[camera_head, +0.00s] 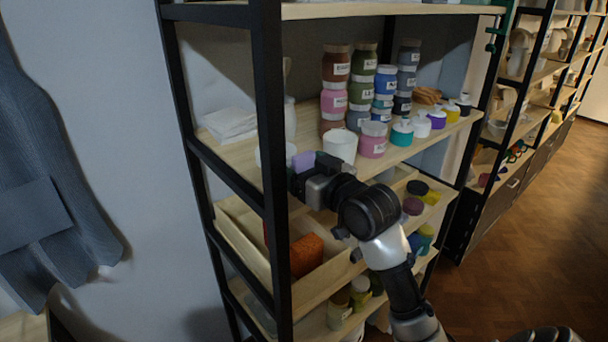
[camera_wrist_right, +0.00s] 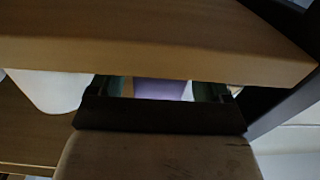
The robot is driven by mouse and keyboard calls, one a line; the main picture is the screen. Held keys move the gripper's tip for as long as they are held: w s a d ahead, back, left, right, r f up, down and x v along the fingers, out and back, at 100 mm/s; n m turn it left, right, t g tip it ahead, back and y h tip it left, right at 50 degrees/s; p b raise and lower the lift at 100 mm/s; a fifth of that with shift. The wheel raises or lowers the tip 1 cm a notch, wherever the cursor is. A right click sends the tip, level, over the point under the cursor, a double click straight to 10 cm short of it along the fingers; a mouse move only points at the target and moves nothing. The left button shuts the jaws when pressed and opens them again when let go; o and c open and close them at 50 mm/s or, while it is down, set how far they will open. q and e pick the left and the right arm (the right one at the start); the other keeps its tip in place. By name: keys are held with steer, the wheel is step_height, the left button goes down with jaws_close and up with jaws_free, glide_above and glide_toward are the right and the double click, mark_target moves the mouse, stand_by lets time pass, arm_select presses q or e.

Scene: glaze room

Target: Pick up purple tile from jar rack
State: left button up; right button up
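The purple tile (camera_head: 303,160) shows as a small lilac patch at the front of the rack's upper shelf (camera_head: 243,158), just behind my right gripper (camera_head: 296,180). The gripper and wrist hide part of it. In the right wrist view, the purple tile (camera_wrist_right: 160,89) appears between the two dark fingers of my right gripper (camera_wrist_right: 160,92), with a gap on each side. The fingers are apart. A wooden shelf edge (camera_wrist_right: 160,55) crosses the picture and hides part of the tile and fingers. My left gripper is not in view.
A white cup (camera_head: 340,146) and a pink jar (camera_head: 373,139) stand right of the tile. Folded white cloths (camera_head: 230,124) lie to the left. A black rack post (camera_head: 270,120) is close beside my gripper. The shelf below holds an orange block (camera_head: 306,254).

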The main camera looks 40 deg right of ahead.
steer(key=c, duration=0.9)
steer(key=shift+r, duration=0.1)
